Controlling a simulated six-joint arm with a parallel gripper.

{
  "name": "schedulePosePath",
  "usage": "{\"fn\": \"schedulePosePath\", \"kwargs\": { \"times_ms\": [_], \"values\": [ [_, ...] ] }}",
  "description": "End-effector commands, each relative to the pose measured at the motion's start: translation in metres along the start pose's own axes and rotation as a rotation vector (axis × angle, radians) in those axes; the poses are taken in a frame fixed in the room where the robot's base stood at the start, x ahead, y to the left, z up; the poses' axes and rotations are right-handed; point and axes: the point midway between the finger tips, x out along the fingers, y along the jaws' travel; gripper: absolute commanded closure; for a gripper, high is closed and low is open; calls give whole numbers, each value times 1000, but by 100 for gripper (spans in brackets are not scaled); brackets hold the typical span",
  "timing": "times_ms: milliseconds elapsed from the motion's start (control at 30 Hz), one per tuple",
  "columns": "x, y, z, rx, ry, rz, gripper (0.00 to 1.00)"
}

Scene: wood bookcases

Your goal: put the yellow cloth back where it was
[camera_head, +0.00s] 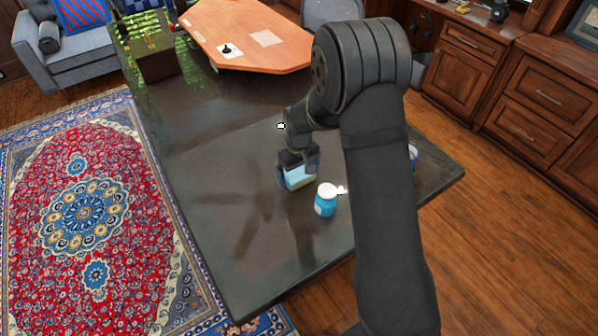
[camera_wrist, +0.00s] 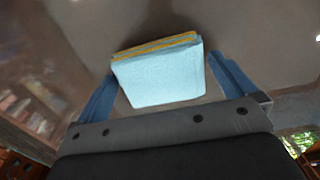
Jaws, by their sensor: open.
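A folded cloth shows in the wrist view (camera_wrist: 160,75), with a light blue face and a yellow-orange layer along its far edge. No separate, wholly yellow cloth shows. In the head view the cloth (camera_head: 298,179) is on the dark table (camera_head: 225,205), partly hidden by my gripper (camera_head: 297,166). In the wrist view my gripper (camera_wrist: 168,90) is open, with one blue finger on each side of the cloth. A gap shows beside the right finger; the left finger is close to the cloth's edge. I cannot tell whether it touches.
A blue bottle with a white lid (camera_head: 325,203) stands just right of the cloth, with a small white item (camera_head: 342,190) beside it. A small white object (camera_head: 281,126) is farther back. A colourful item (camera_head: 413,153) is partly behind my arm. The table's left side is clear.

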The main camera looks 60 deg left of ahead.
Motion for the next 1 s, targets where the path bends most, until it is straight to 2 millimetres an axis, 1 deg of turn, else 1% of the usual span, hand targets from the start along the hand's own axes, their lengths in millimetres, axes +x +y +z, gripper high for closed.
{"fn": "schedulePosePath", "kwargs": {
  "times_ms": [167,400,500,600,700,800,1000],
  "values": [
    [-22,0,-1,0,4,1,0],
    [-74,0,-1,0,4,1,0],
    [-94,0,0,0,3,1,0],
    [-108,0,-1,0,3,1,0],
    [-117,0,0,0,1,0,0],
    [-121,0,0,0,0,0,0],
    [-122,0,0,0,0,0,0]
  ]
}}
